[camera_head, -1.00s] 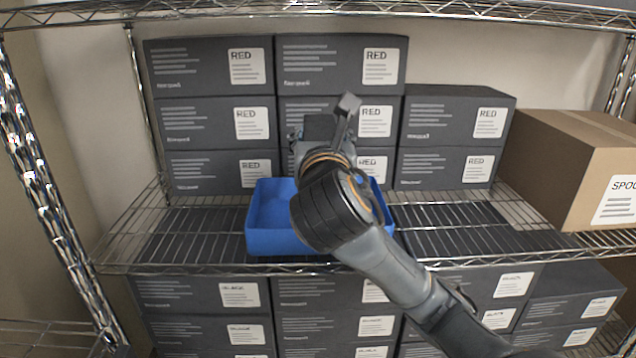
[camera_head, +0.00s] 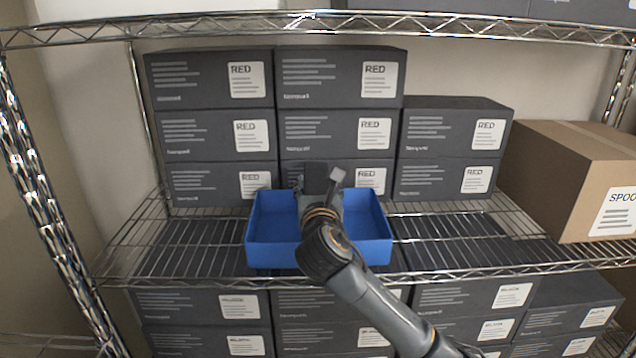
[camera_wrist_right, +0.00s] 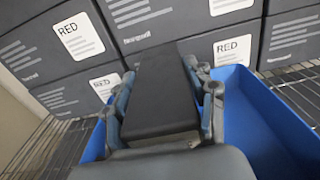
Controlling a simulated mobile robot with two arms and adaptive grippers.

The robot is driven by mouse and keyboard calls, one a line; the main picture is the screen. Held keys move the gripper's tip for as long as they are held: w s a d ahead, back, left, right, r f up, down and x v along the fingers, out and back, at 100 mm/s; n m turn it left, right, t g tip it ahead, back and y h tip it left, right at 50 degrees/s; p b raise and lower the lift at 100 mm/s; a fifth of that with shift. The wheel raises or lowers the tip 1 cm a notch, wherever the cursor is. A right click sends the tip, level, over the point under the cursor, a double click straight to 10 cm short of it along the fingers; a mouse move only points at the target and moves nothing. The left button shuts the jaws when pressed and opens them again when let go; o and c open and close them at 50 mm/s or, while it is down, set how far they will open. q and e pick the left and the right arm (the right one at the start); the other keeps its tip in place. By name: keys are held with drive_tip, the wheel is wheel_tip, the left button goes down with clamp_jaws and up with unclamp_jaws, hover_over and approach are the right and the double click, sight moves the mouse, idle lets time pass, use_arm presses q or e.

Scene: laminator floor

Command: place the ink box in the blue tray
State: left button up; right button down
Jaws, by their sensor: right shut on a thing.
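The blue tray (camera_head: 270,255) sits on the middle wire shelf, and it also fills the lower right of the right wrist view (camera_wrist_right: 265,120). My right gripper (camera_head: 322,185) is over the tray, in front of the stacked boxes. In the right wrist view its fingers are shut on either side of a dark grey box (camera_wrist_right: 160,105), seemingly the ink box, with no label showing. In the head view this box (camera_head: 316,176) is mostly hidden by the gripper. I cannot tell whether it touches the tray floor. My left gripper is not in view.
Dark boxes labelled RED (camera_head: 215,130) are stacked behind the tray. A brown carton (camera_head: 565,180) stands at the right. More dark boxes (camera_head: 200,305) fill the lower shelf. Wire shelf (camera_head: 185,245) is bare left of the tray. The upper shelf edge (camera_head: 200,30) runs above.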

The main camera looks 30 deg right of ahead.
drive_tip(key=shift+r, duration=0.1)
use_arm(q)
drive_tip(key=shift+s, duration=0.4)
use_arm(e)
drive_tip(key=shift+f, duration=0.6)
drive_tip(key=shift+c, duration=2.1)
unclamp_jaws()
drive_tip(key=shift+a+f, duration=0.1)
drive_tip(key=shift+s, duration=0.1)
drive_tip(key=shift+r, duration=0.4)
drive_tip(key=shift+s+a+r, duration=0.15)
drive_tip(key=shift+s, duration=0.05)
use_arm(q)
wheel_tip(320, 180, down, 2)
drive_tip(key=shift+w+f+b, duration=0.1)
drive_tip(key=shift+b, duration=1)
use_arm(e)
drive_tip(key=v, duration=1.1)
drive_tip(key=shift+s, duration=0.25)
